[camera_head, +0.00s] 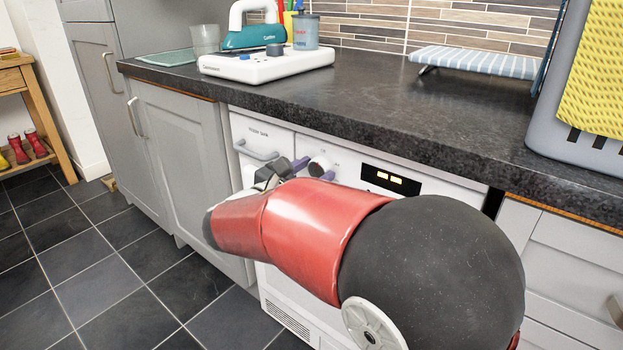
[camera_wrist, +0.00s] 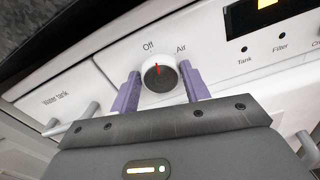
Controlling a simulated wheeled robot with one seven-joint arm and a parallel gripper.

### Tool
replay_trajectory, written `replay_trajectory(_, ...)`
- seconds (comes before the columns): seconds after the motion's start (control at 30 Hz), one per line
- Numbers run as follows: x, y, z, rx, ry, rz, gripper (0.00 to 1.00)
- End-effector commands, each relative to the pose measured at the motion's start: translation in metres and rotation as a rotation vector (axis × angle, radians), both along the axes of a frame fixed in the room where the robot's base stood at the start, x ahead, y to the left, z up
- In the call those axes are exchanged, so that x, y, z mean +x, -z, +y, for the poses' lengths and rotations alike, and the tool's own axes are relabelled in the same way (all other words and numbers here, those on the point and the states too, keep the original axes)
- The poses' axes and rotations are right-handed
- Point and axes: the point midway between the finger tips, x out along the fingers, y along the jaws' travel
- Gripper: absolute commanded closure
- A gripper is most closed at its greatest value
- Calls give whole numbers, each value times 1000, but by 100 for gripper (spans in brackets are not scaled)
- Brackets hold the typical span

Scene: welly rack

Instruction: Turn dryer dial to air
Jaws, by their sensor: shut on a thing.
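The white dryer (camera_head: 283,290) stands under the worktop. Its round dial (camera_wrist: 160,73) has a white rim and a dark grey face with a short red mark. The labels "Off" and "Air" are printed above it, Air to the right. The mark points up and slightly left, close to Off. The dial also shows in the head view (camera_head: 319,164), partly behind my arm. My gripper (camera_wrist: 159,80) has one purple finger on each side of the dial and is shut on it.
A water tank drawer with a handle (camera_head: 256,151) is left of the dial. A lit display (camera_head: 391,180) is on its right. The dark worktop (camera_head: 400,100) overhangs the panel and holds an iron (camera_head: 252,38) and a grey basket (camera_head: 560,130). The tiled floor at left is clear.

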Motion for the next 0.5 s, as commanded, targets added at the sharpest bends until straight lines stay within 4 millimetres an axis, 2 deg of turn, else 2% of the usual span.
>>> replay_trajectory(0.03, 0, 5, 0, 34, 0, -26, 77)
replay_trajectory(0.5, -1, 8, -2, 380, 1, -298, 77)
